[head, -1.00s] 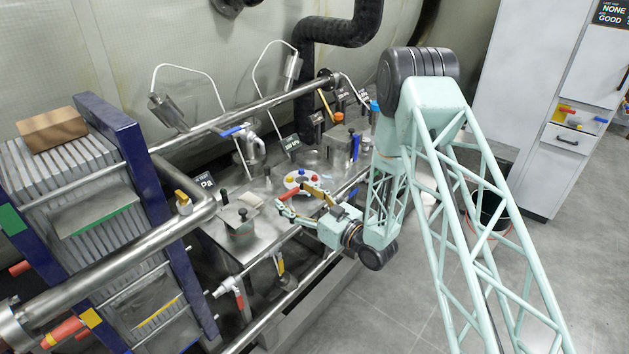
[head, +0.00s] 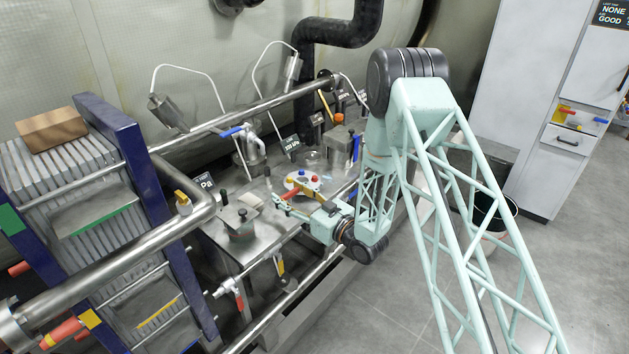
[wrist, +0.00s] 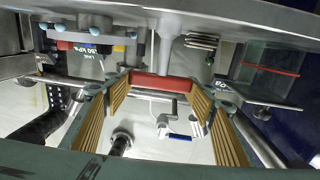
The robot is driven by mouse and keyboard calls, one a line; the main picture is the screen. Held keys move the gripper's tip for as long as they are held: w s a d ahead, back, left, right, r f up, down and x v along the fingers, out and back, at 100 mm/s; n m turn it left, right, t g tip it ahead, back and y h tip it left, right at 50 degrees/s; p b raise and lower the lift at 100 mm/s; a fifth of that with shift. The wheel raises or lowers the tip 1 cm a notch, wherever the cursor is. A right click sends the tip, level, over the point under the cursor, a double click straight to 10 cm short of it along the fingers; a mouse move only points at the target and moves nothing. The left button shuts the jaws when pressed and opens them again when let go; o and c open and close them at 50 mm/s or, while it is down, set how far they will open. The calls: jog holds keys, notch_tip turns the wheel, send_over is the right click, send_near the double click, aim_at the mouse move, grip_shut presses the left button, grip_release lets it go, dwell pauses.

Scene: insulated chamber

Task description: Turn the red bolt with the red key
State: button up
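A pale round flange (head: 299,184) on the steel bench carries coloured bolts. My gripper (head: 282,203) is at the flange's front left edge, low over the bench. In the wrist view, the red key (wrist: 160,84) shows as a red bar spanning between the two ribbed finger pads, with a grey shaft beyond it. Both pads appear to touch its ends. The flange (wrist: 85,35) is at upper left there, apart from the key. The key's tip is hidden.
A lidded pot (head: 240,222) stands left of my gripper. A steel pipe rail (head: 290,300) runs along the bench front. A blue-handled valve (head: 240,135) and an orange-topped block (head: 340,140) stand behind. A blue plate stack (head: 100,190) fills the left.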

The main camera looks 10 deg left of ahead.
jog(key=shift+c, duration=1)
jog(key=shift+r+p, duration=0.4)
jog(key=shift+r, duration=2.1)
jog(key=shift+w, duration=0.1)
